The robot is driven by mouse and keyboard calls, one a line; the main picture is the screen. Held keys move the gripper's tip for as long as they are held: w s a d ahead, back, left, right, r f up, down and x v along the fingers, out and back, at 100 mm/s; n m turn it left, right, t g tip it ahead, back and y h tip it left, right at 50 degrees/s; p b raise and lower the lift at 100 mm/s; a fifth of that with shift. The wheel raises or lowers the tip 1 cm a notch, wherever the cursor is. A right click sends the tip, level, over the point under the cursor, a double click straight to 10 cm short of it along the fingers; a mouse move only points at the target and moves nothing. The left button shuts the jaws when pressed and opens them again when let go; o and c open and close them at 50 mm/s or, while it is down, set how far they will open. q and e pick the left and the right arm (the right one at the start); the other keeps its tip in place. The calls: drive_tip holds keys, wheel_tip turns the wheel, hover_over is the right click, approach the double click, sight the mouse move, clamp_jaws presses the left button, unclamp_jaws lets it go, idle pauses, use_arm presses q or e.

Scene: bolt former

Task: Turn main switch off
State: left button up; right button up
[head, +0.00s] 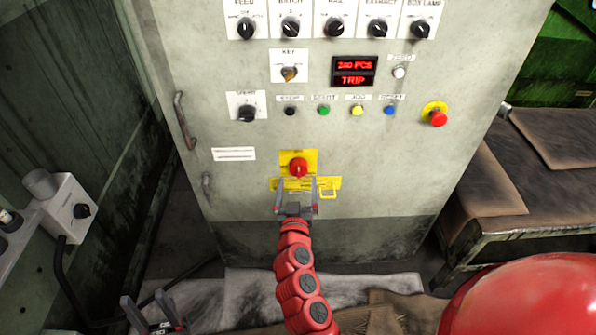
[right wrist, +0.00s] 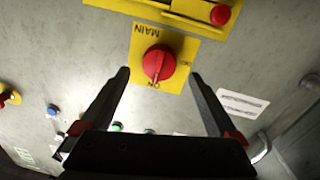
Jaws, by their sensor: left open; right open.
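The main switch is a red rotary knob (head: 298,167) on a yellow plate, low on the grey cabinet front. In the right wrist view the knob (right wrist: 159,64) appears upside down with "MAIN" and "ON" lettering; its ridge points toward "ON". My right gripper (head: 296,183) is open and empty just below the knob in the head view. In the right wrist view its fingers (right wrist: 160,76) spread to either side of the knob, with gaps; I cannot tell how far they are from the panel. My left gripper (head: 143,297) is open and empty at the lower left, away from the cabinet.
A yellow lockout bar (head: 330,188) sits just under the switch plate. Above are small push buttons, a red emergency stop (head: 438,118), a key switch (head: 289,73) and a display (head: 354,70) reading "TRIP". A bench (head: 520,237) stands right; a grey switch box (head: 68,208) is left.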

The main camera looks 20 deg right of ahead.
sight(298, 174)
drive_tip(key=shift+x, duration=2.15)
drive_tip(key=c, duration=1.4)
drive_tip(key=shift+o, duration=0.2)
